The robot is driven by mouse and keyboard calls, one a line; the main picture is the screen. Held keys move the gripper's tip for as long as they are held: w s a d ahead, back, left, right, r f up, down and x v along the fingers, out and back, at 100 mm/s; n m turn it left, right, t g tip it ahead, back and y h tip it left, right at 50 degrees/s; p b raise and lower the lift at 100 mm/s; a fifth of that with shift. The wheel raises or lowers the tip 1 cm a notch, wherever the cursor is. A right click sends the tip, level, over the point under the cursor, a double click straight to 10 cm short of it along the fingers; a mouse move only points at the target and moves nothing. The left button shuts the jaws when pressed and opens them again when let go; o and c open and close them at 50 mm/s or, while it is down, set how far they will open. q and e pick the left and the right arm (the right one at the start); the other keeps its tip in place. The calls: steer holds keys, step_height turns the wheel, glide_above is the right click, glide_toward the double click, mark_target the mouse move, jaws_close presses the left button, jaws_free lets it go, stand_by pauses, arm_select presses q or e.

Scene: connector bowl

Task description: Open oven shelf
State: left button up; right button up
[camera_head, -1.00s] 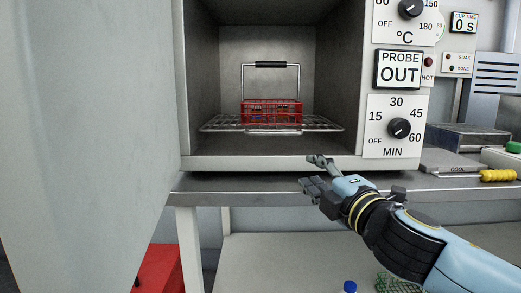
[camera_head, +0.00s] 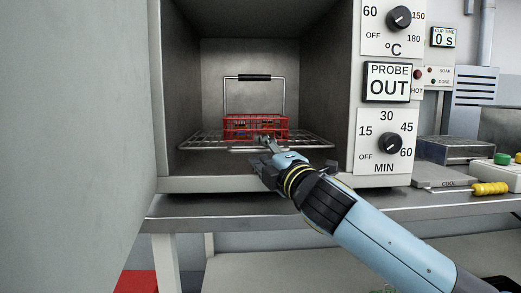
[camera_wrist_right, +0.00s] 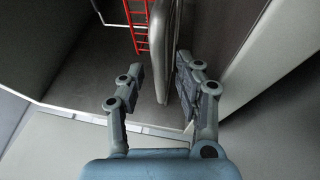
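The oven shelf is a wire rack (camera_head: 315,140) inside the open oven, with its front edge near the opening. In the right wrist view the grey shelf edge (camera_wrist_right: 166,50) lies between my fingers, closer to the right finger. My right gripper (camera_head: 262,150) is at the front middle of the shelf. Its fingers (camera_wrist_right: 158,78) are spread, with a visible gap on the left side of the shelf; contact on the right side is unclear. My left gripper is out of view.
A red wire basket (camera_head: 240,126) with a tall black-topped handle (camera_head: 254,77) stands on the shelf. The oven door (camera_head: 70,120) is swung open at the left. The control panel (camera_head: 386,140) and a yellow object (camera_head: 490,188) are at the right.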

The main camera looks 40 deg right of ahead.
steer(key=shift+w+r, duration=0.1)
steer(key=shift+w, duration=0.4)
steer(key=shift+c, duration=0.2)
jaws_close()
